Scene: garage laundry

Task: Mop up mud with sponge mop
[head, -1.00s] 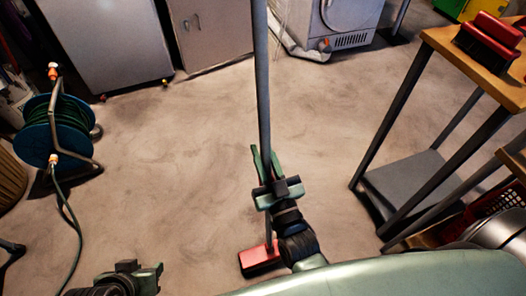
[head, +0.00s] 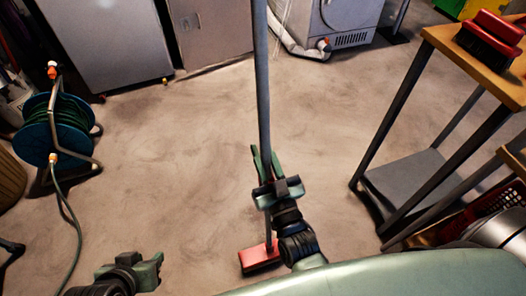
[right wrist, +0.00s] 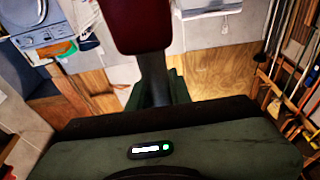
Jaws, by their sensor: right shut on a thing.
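The sponge mop stands nearly upright in the head view, its long grey pole (head: 262,85) rising out of the top of the picture. Its red head (head: 260,258) rests on the concrete floor. My right gripper (head: 264,170) is shut on the pole low down, above the head. In the right wrist view the grey pole (right wrist: 153,78) runs from the green fingers to a dark red part (right wrist: 140,25). My left gripper (head: 157,270) is low at the left, apart from the mop; its finger gap is unclear. Faint brownish smudges mark the floor (head: 165,150); no distinct mud patch stands out.
A blue hose reel (head: 52,130) stands at the left, its green hose trailing forward. Grey cabinets (head: 105,40) and a white washing machine (head: 345,15) line the back. A wood-topped table (head: 450,50) with a red brush (head: 490,38) stands at the right. The middle floor is clear.

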